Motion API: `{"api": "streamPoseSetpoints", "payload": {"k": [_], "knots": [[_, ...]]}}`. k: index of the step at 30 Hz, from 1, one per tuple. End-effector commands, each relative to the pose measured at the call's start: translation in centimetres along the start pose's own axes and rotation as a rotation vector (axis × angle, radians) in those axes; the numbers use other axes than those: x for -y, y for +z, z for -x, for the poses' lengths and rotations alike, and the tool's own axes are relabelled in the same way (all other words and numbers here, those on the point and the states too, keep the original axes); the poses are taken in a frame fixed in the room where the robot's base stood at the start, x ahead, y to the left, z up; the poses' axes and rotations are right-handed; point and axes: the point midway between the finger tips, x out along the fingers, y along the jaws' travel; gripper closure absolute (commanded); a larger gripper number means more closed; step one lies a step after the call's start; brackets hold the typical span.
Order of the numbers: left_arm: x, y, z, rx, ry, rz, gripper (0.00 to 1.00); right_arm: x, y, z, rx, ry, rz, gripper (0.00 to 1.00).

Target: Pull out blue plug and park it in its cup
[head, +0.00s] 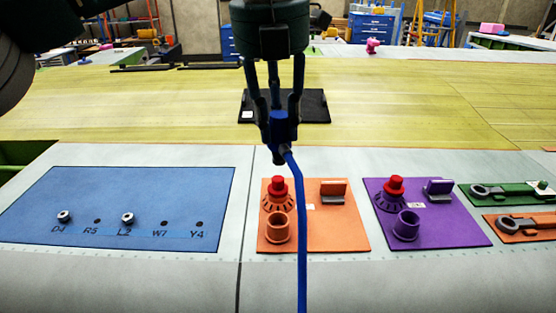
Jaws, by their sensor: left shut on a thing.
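My left gripper (283,112) points down at the centre of the head view and is shut on the blue plug (283,128). A blue cable (300,220) runs from the plug's lower end down past the picture's bottom edge. The plug appears clear of any socket, in front of a black plate (315,106); its exact height is hard to tell. An open orange cup (279,230) stands on an orange board (335,235), lower than the plug in the picture. An open purple cup (407,225) stands on a purple board (455,230). My right gripper is not in view.
A blue panel (120,190) at left has labelled holes, with metal studs at D4 (65,217) and L2 (128,218). Red-topped knobs (279,185) and upright blocks (333,190) stand on the boards. Tools lie on green and orange boards at far right. The yellow surface (420,100) behind is mostly clear.

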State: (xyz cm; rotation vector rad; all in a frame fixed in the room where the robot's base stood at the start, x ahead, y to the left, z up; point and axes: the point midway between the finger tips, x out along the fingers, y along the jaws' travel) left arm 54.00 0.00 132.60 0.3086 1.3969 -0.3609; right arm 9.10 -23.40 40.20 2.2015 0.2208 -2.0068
Motion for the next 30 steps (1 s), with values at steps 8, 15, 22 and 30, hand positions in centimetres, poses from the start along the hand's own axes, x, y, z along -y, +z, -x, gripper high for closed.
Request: {"api": "streamPoseSetpoints", "payload": {"k": [8, 15, 22, 30], "knots": [[0.0, 0.5, 3.3, 0.001, 0.000, 0.000, 0.99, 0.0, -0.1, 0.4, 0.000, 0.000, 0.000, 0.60], [0.0, 0.7, 4.6, 0.001, 0.001, 0.000, 0.99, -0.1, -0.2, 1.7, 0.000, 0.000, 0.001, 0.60], [0.0, 0.8, 5.5, 0.000, 0.000, -0.001, 0.99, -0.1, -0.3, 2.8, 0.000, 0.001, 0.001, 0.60], [0.0, 0.9, 6.2, 0.000, 0.001, 0.000, 0.99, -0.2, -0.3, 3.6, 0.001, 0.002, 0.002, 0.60]]}}
